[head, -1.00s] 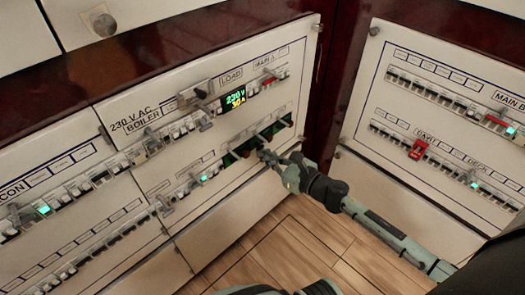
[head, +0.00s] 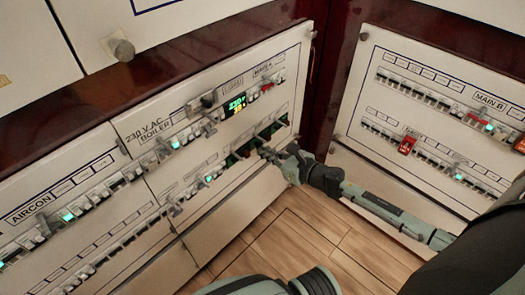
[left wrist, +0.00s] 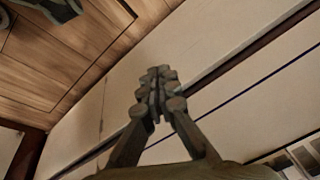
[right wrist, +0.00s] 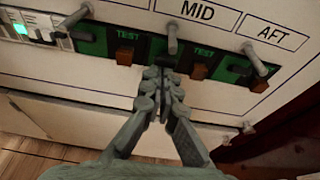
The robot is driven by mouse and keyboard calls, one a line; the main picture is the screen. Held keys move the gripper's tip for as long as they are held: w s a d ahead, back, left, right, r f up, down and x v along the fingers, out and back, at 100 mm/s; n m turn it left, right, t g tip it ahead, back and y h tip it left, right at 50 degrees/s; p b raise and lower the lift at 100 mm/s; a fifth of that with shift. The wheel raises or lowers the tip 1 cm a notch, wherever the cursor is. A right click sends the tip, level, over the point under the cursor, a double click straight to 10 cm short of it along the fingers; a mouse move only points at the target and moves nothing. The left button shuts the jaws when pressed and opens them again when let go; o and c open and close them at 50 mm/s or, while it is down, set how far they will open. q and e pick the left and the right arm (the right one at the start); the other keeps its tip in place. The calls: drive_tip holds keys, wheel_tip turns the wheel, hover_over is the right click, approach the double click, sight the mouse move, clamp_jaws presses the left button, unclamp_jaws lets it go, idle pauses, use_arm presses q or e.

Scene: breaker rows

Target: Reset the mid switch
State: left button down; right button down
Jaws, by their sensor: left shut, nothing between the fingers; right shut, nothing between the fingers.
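In the right wrist view, a row of green breakers with brown TEST buttons and grey levers sits under the labels MID and AFT. The mid switch's grey lever (right wrist: 172,38) sticks out just below the MID label (right wrist: 200,12); I cannot tell its exact position. My right gripper (right wrist: 160,76) is shut and empty just below this lever, over the mid breaker. In the head view the right gripper (head: 266,152) is at the panel's lower row, partly covering the green breakers (head: 268,131). My left gripper (left wrist: 158,76) is shut and empty near a plain white panel.
The AFT lever (right wrist: 255,60) is to the right of the mid one, and another lever (right wrist: 76,18) is to the left. A second white panel (head: 385,112) with a red switch (head: 407,144) stands at the right.

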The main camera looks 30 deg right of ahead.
drive_tip(key=v, duration=1.2)
drive_tip(key=shift+r, duration=0.15)
idle(0.3)
